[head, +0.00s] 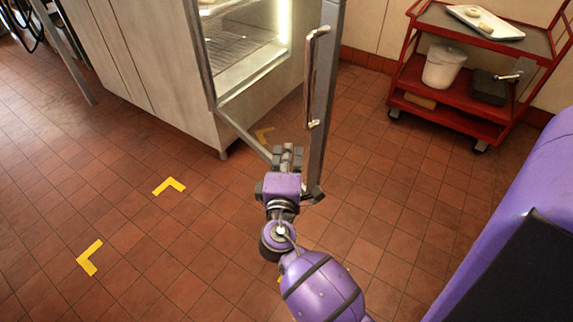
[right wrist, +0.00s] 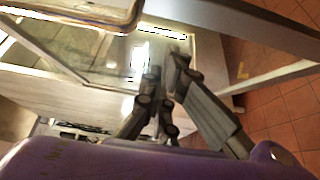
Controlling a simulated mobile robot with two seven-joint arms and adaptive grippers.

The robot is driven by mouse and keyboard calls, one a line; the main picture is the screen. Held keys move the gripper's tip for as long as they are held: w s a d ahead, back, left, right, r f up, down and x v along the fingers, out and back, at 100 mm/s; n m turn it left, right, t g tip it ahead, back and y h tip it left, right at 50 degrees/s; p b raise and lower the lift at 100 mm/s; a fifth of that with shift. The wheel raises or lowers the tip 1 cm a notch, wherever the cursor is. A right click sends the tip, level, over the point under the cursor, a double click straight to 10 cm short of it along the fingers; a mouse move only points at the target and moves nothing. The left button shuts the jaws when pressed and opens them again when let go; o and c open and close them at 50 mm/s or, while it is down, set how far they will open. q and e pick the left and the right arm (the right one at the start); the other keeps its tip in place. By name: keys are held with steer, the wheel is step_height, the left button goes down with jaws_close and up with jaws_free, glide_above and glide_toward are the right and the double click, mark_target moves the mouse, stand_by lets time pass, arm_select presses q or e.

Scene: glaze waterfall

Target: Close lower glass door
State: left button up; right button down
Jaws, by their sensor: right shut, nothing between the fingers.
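The glass door (head: 323,100) of the lit cabinet stands open, swung out toward me. Its upright metal frame carries a long bar handle (head: 309,80), and its bottom rail slants back to the cabinet. My right gripper (head: 288,152) is shut and empty, low by the door's free bottom corner, on the cabinet side in the picture. I cannot tell whether it touches the door. In the right wrist view, the shut fingers (right wrist: 166,95) point toward the bright cabinet interior, with metal frame bars (right wrist: 275,80) beside and above them. My left gripper is not in view.
The open cabinet (head: 150,60) with wire shelves (head: 235,45) stands at the upper left. A red cart (head: 455,115) with a white bucket (head: 444,66) and a tray (head: 485,22) stands at the upper right. The tiled floor with yellow corner marks (head: 169,186) is clear.

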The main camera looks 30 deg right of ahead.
steer(key=shift+w+d+p, duration=0.1)
steer(key=shift+w+d, duration=0.25)
steer(key=shift+d, duration=0.55)
steer(key=shift+w+d+p, duration=0.15)
steer(key=shift+w+d, duration=0.2)
steer(key=shift+d, duration=0.5)
steer(key=shift+w+d+p, duration=0.1)
steer(key=shift+w+d, duration=0.25)
steer(key=shift+d, duration=0.55)
